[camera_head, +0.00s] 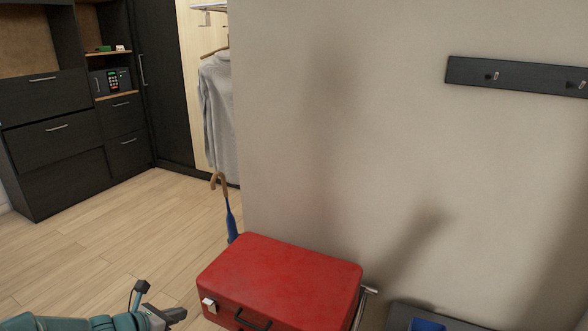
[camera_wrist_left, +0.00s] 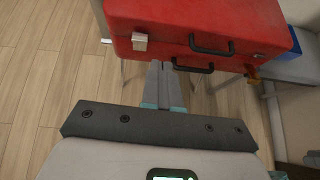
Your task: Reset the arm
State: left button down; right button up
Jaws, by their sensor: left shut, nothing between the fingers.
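My left gripper (camera_head: 168,315) shows at the bottom left of the head view, left of a red suitcase (camera_head: 285,278). Its fingers are shut with nothing between them. In the left wrist view the closed fingers of my left gripper (camera_wrist_left: 162,85) point toward the front of the red suitcase (camera_wrist_left: 230,15), below its silver latch and black handles. Whether the fingertips touch the case cannot be told. My right gripper is in neither view.
A blue umbrella (camera_head: 231,217) with a wooden handle stands behind the suitcase by the wall. A dark bench (camera_head: 400,318) with a blue item is at the lower right. Dark cabinets (camera_head: 50,140) stand at the back left. The wooden floor (camera_head: 120,235) between is clear.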

pick_arm(q)
jog(key=s+d+f+m+g+h+p, duration=0.1)
jog(key=s+d+f+m+g+p, duration=0.15)
jog(key=s+d, duration=0.45)
jog(key=s+d+f+m+g+h+p, duration=0.2)
jog(key=s+d+f+m+g, duration=0.15)
jog(key=d, duration=0.65)
jog(key=s+d+f+m+g+y+p, duration=0.1)
jog(key=s+d+f+m+g, duration=0.1)
jog(key=s+m, duration=0.8)
jog(key=s+d+f+m+g+y+p, duration=0.1)
jog(key=s+d+m+g+y+p, duration=0.1)
jog(key=s+m, duration=0.8)
jog(key=shift+d+f+m+y, duration=0.35)
jog(key=shift+d+m, duration=0.5)
jog(key=shift+m, duration=0.85)
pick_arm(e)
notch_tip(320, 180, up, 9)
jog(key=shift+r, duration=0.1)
